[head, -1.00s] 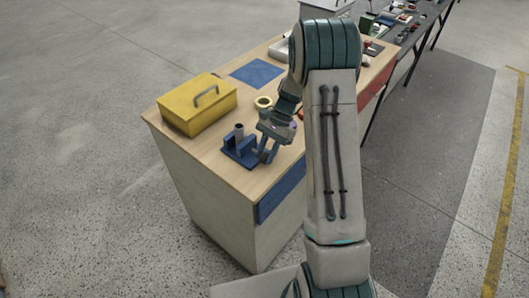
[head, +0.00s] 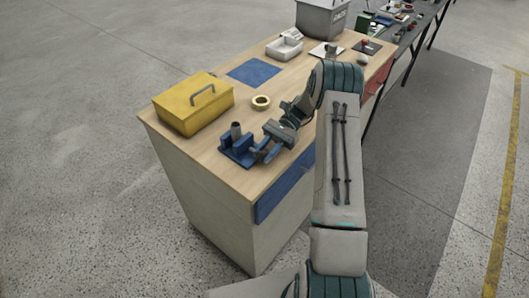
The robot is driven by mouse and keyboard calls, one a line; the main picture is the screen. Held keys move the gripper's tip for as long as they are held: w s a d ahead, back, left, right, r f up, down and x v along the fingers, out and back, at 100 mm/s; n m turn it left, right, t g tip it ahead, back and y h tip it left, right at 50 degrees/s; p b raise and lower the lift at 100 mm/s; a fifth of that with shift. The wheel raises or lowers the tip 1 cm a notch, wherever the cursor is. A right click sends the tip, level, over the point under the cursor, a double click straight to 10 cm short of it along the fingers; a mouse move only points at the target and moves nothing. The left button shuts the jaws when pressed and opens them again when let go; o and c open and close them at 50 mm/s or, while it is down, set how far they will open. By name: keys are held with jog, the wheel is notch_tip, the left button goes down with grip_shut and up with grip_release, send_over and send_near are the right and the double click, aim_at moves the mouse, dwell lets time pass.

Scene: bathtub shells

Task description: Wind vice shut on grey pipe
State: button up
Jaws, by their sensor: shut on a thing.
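The blue vice (head: 228,153) sits near the front left corner of the wooden bench top. The grey pipe (head: 236,130) stands upright in it, between its jaws as far as I can tell. My gripper (head: 266,154) is at the right side of the vice, low over the bench, and is shut on the vice's handle. The handle itself is mostly hidden by the fingers. The gap between jaws and pipe is too small to make out.
A yellow toolbox (head: 193,103) stands behind and left of the vice. A tape roll (head: 261,102), a blue mat (head: 256,72) and a white tray (head: 285,48) lie farther back. A grey bin (head: 321,17) stands at the far end.

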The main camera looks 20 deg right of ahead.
jog(key=shift+s+d+f, duration=0.25)
jog(key=shift+f, duration=0.05)
jog(key=o, duration=0.6)
jog(key=shift+o, duration=0.9)
jog(key=shift+s+d+r, duration=0.1)
jog(key=shift+r, duration=0.1)
